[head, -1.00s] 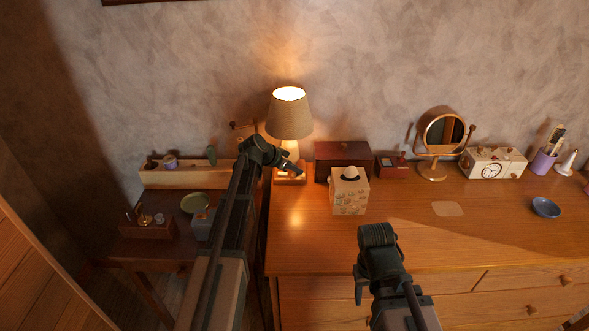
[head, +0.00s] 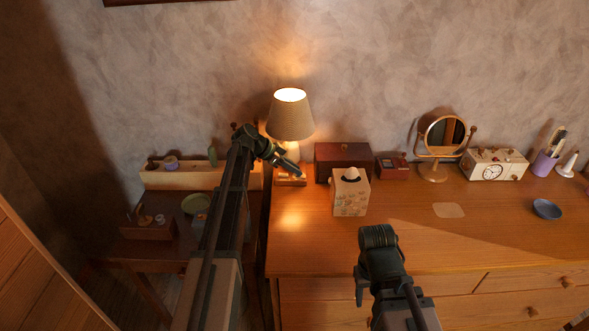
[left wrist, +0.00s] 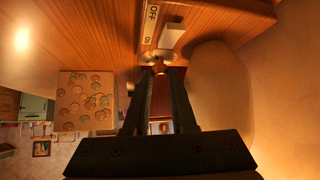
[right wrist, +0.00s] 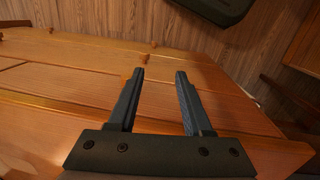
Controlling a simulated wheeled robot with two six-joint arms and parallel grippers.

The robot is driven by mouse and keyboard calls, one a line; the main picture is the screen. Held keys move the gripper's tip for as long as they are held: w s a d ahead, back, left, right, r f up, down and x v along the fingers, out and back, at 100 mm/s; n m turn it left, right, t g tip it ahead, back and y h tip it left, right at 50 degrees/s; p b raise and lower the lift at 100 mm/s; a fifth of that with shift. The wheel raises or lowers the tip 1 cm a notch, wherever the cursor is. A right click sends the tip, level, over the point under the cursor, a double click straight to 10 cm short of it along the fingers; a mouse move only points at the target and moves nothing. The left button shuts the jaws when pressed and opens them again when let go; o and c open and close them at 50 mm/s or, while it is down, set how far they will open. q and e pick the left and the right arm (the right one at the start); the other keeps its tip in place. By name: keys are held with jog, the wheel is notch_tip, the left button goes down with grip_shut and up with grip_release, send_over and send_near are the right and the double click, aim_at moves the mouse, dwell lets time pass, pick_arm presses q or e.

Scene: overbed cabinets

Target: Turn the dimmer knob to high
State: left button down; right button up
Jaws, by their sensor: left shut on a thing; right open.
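The lamp (head: 290,115) stands lit at the back left of the dresser, with a small wooden base (head: 290,182). In the left wrist view a label plate (left wrist: 149,22) reading OFF and ON lies beside a small white block (left wrist: 173,34). A round pale metallic knob (left wrist: 153,57) sits just below them. My left gripper (left wrist: 156,68) is shut on the knob; the fingers hide part of it. In the head view my left gripper (head: 296,172) reaches the lamp base from the left. My right gripper (right wrist: 160,73) is open and empty at the dresser front.
A tissue box (head: 349,194) and a dark red box (head: 342,156) stand close right of the lamp. The dresser's front middle is clear.

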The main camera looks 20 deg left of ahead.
pick_arm(q)
jog(key=c, duration=1)
grip_release()
